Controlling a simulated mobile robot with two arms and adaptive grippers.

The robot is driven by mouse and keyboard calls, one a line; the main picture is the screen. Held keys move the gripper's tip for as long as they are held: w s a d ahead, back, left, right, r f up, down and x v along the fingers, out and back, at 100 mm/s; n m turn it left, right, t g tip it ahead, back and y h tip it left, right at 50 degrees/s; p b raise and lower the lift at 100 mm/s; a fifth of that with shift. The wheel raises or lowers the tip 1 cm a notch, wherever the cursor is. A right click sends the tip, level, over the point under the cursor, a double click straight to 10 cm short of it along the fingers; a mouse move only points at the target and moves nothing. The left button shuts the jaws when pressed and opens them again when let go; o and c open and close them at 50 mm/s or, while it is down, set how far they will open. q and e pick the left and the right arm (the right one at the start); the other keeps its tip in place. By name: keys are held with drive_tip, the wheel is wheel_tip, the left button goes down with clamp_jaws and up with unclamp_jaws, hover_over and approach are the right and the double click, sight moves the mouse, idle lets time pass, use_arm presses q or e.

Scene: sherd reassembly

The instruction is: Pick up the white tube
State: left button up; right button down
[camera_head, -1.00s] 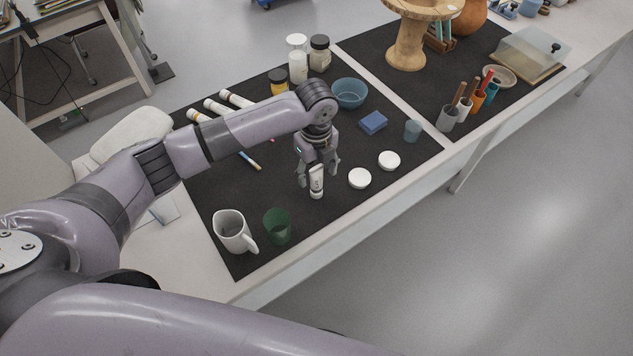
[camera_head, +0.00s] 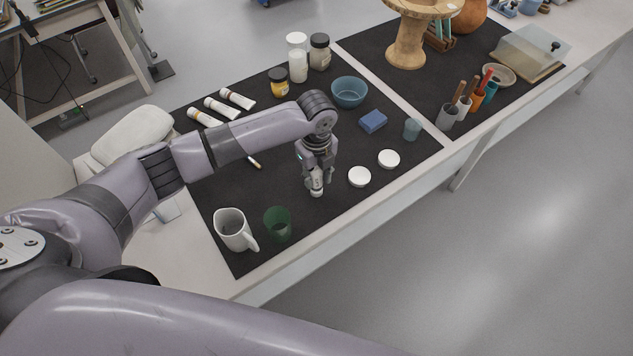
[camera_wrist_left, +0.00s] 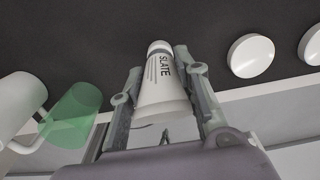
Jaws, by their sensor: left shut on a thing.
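My left gripper (camera_head: 317,180) is shut on a white tube in the middle of the black mat's near part. In the head view the tube (camera_head: 317,191) shows as a small pale piece below the fingers, cap end down. In the left wrist view the white tube (camera_wrist_left: 160,88) sits between the two fingers (camera_wrist_left: 157,92), with the word "SLATE" and a grey band near its cap. Whether the cap touches the mat is hard to tell. Several other white tubes (camera_head: 222,109) lie side by side at the mat's back left. My right gripper is not in view.
A white mug (camera_head: 232,231) and a green cup (camera_head: 278,224) stand left of the gripper. Two white lids (camera_head: 360,177) lie to its right, near a blue sponge (camera_head: 373,122) and a blue bowl (camera_head: 348,92). Jars (camera_head: 319,53) stand behind.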

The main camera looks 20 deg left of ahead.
use_arm(q)
drive_tip(key=c, duration=0.4)
drive_tip(key=shift+c, duration=0.2)
wheel_tip(320, 180, up, 20)
drive_tip(key=b, duration=0.2)
idle(0.3)
